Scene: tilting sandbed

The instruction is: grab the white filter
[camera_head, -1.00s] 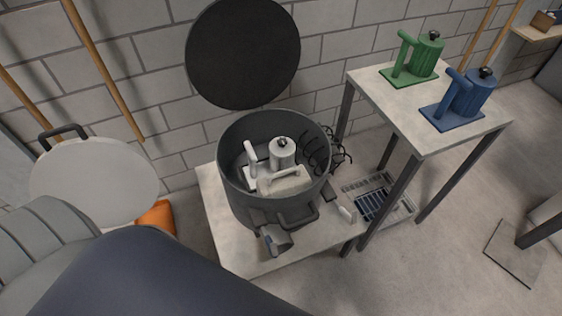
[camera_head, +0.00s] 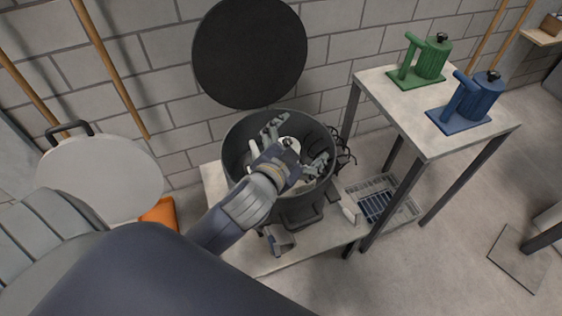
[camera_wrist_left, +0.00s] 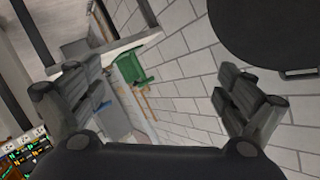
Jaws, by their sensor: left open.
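The white filter (camera_head: 289,142) is inside the dark grey pot (camera_head: 236,135), mostly hidden by my left gripper. Only a small pale part of it shows between the fingers. My left gripper (camera_head: 296,146) is over the pot's mouth, its fingers spread wide, one towards the back and one towards the right rim. In the left wrist view, the open fingers (camera_wrist_left: 160,92) have nothing between them, and the white filter does not show. Whether the fingers touch the filter cannot be told. My right gripper is not in view.
The pot stands on a low bench (camera_head: 247,257). A round dark lid (camera_head: 249,53) is raised behind it. A taller table (camera_head: 422,125) to the right holds a green filter (camera_head: 427,60) and a blue filter (camera_head: 468,100). A white round lid (camera_head: 100,180) is at left.

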